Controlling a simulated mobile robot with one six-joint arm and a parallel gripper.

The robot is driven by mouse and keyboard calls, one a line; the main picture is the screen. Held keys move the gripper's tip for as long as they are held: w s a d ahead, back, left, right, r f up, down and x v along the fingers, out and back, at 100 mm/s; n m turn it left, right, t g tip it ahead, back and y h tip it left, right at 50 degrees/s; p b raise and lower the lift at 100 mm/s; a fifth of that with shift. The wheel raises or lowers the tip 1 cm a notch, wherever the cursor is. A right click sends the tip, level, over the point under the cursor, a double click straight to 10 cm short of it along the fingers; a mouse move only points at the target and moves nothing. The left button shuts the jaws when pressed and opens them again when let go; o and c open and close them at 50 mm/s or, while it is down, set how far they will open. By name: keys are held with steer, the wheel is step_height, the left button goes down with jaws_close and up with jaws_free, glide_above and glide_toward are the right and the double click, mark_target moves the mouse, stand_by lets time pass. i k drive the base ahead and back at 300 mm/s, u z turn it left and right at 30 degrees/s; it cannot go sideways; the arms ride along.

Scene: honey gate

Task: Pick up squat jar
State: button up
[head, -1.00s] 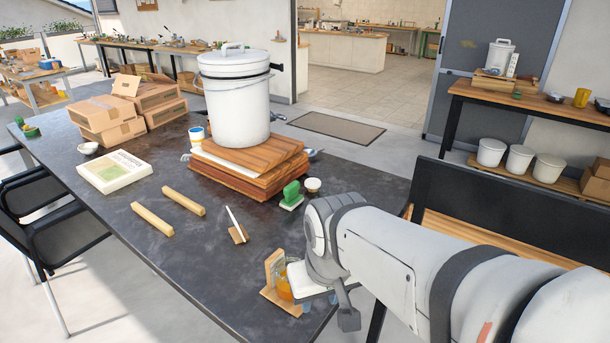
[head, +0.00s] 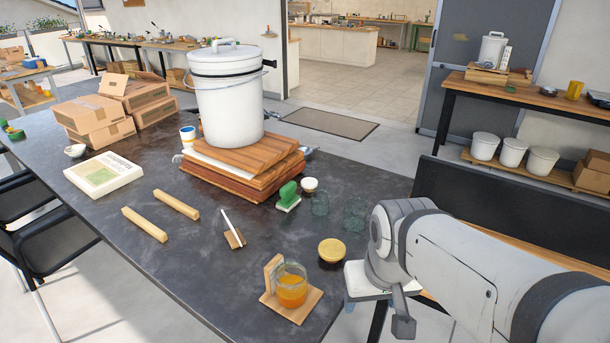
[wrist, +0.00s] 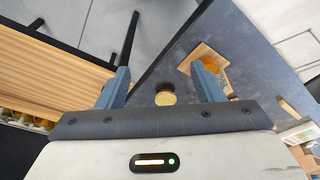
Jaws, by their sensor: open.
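A low round jar with a gold lid (head: 331,250), which looks like the squat jar, stands on the dark table near its right edge. In the wrist view the gold lid (wrist: 165,98) shows between my fingers, farther away and not touched. A glass jar of amber honey (head: 291,289) stands on a small wooden stand (head: 296,311) to its front left. The honey jar also shows in the wrist view (wrist: 217,60). My gripper (wrist: 160,70) is open and empty. In the head view it is mostly hidden behind my arm, right of the table edge.
Two clear glasses (head: 355,214), a green-handled brush (head: 288,195) and a small white-topped jar (head: 309,185) stand behind the gold-lidded jar. A white bucket (head: 228,108) stands on stacked boards. A dark bench (head: 480,215) is right of the table.

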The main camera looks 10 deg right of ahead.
mark_target(319, 200)
steer(key=u, duration=2.1)
steer(key=k, duration=1.75)
steer(key=z, duration=1.05)
steer(key=i, duration=1.65)
steer(key=z, duration=0.1)
